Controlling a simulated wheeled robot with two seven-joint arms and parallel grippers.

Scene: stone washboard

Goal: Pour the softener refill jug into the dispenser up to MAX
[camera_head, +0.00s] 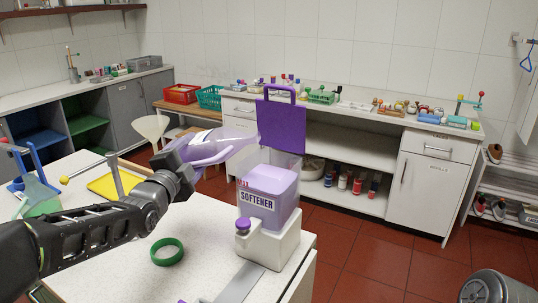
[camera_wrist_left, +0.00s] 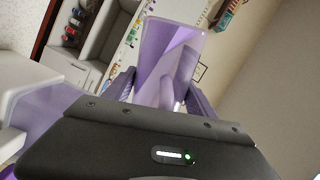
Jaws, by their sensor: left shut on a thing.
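The softener refill jug (camera_head: 222,148) is translucent purple and lies tilted, its narrow end toward the dispenser. My left gripper (camera_head: 188,158) is shut on it, left of and above the dispenser; the jug also shows between the fingers in the left wrist view (camera_wrist_left: 168,50). The dispenser (camera_head: 270,205) is a purple tank with a SOFTENER label on a white base, with a purple knob in front. Its purple lid (camera_head: 281,127) stands upright with a handle on top. A small red mark shows above the label. I cannot make out a falling stream. My right gripper is not in view.
A green ring (camera_head: 167,252) and a grey strip (camera_head: 240,283) lie on the white worktop (camera_head: 120,258) near the dispenser. A white funnel (camera_head: 152,128), a yellow tray (camera_head: 113,184) and a blue stand (camera_head: 35,170) are to the left. Shelving and a cabinet stand behind.

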